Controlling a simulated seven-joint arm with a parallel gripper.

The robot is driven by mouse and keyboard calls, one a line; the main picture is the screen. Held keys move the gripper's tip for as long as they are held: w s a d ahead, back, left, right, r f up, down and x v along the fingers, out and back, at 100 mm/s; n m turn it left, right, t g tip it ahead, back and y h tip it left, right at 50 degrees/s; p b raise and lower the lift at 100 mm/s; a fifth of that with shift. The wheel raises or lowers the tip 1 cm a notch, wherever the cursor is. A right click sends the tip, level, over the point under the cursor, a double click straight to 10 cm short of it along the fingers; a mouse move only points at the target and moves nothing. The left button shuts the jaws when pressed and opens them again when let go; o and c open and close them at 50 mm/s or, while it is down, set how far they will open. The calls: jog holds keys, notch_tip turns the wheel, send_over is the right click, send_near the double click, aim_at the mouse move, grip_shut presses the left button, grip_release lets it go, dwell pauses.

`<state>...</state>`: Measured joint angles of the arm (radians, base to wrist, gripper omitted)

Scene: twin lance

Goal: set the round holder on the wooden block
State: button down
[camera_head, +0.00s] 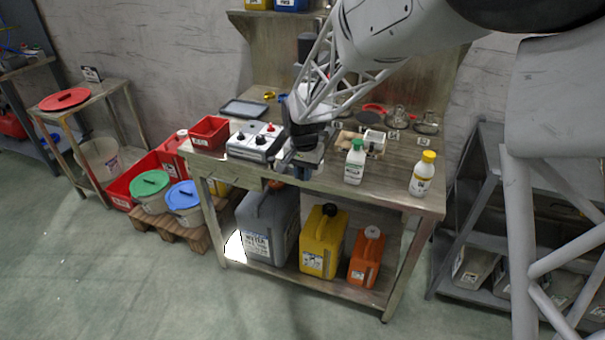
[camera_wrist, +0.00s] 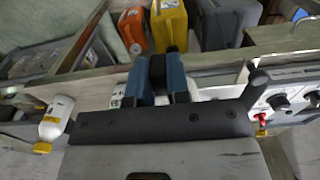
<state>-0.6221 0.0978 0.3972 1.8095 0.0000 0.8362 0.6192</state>
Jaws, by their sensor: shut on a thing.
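My gripper (camera_head: 284,166) is low over the front edge of the workbench, right of the grey control box. In the wrist view its two blue-and-black fingers (camera_wrist: 161,72) are close together. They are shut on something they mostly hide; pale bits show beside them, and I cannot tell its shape. A tan, wooden-looking piece (camera_head: 346,138) lies on the bench right of my gripper, partly covered by small items; I cannot be sure it is the wooden block. I cannot clearly make out the round holder in either view.
The control box (camera_head: 252,143) and a red bin (camera_head: 210,132) stand left of my gripper. Canisters (camera_head: 322,243) fill the lower shelf. The bench's front right is fairly clear.

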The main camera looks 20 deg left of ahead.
jog(key=w+d+r+n, duration=0.1)
jog(key=w+d, duration=0.3)
jog(key=w, duration=0.7)
jog(key=w+d+r, duration=0.1)
jog(key=w+d, duration=0.3)
jog(key=w, duration=0.7)
jog(key=n, duration=0.2)
send_near(350, 147)
jog(key=shift+s+f, duration=0.1)
jog(key=shift+f, duration=0.35)
jog(key=shift+f, duration=3)
jog(key=c, duration=1)
grip_release()
